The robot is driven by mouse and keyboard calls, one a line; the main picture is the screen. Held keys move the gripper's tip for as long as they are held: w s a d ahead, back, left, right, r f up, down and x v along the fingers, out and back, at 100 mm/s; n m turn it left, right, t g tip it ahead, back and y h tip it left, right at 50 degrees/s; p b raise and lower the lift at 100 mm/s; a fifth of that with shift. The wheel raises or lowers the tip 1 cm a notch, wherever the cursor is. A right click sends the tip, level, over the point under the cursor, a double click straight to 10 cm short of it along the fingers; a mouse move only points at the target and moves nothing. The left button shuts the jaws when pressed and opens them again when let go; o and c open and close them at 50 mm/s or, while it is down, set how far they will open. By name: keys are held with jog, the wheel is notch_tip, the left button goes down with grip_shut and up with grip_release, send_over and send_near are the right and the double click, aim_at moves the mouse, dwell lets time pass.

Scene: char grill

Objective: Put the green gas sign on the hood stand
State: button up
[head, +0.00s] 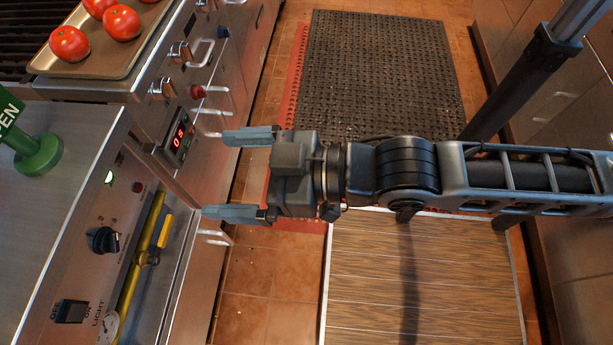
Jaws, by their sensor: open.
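The green sign (40,155) stands at the left edge of the head view, on a steel top (50,240). It has a round green base and a tilted plate with the white letters "PEN" showing; the rest of the plate is cut off by the picture edge. My gripper (215,175) is open and empty, to the right of the sign and apart from it. Its two fingers point left, toward the front of the steel units. I cannot tell which surface is the hood stand.
A tray (120,68) with several tomatoes (122,22) lies at the upper left beside a dark grill grate. Knobs, handles, a red display (181,138) and a yellow pipe (140,255) line the fronts. A black mat (380,65) covers part of the tiled floor.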

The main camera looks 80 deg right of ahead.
jog(key=s+f+g, duration=0.1)
jog(key=s, duration=1)
jog(key=shift+s, duration=0.25)
jog(key=shift+f, duration=0.1)
dwell(0.4)
